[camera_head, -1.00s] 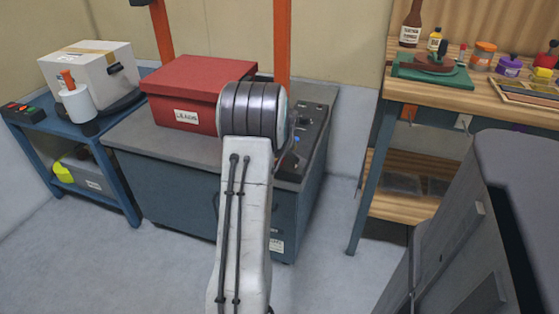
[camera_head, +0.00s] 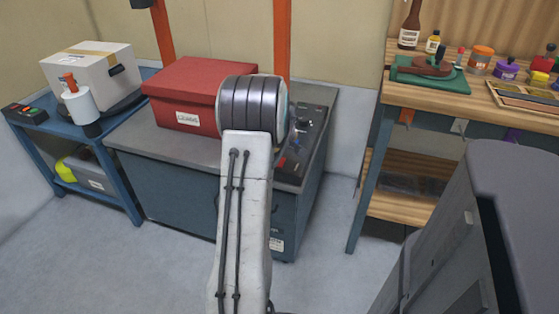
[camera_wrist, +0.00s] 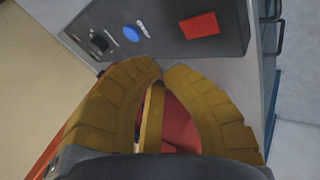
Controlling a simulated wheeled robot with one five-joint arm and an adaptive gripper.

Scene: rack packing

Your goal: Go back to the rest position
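My gripper (camera_wrist: 162,70) shows in the wrist view as two yellow, ridged fingers that curve in until their tips nearly meet. I see nothing held between the tips. Something red shows behind the fingers, probably part of the red box. In the head view my raised arm stands mid-picture and hides the gripper. The red lidded box (camera_head: 190,86), with a white label, sits on the dark blue cabinet (camera_head: 165,185), left of and partly behind my arm. The cabinet's control panel (camera_head: 303,130) is right of my arm. The panel also shows in the wrist view (camera_wrist: 165,32).
A blue cart (camera_head: 118,170) at left carries a white carton (camera_head: 90,75) and a white bottle (camera_head: 80,102). Orange posts (camera_head: 282,40) rise behind the cabinet. A wooden workbench (camera_head: 435,95) with bottles, jars and a green mat (camera_head: 435,78) stands at right. Floor (camera_head: 335,235) is clear between cabinet and bench.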

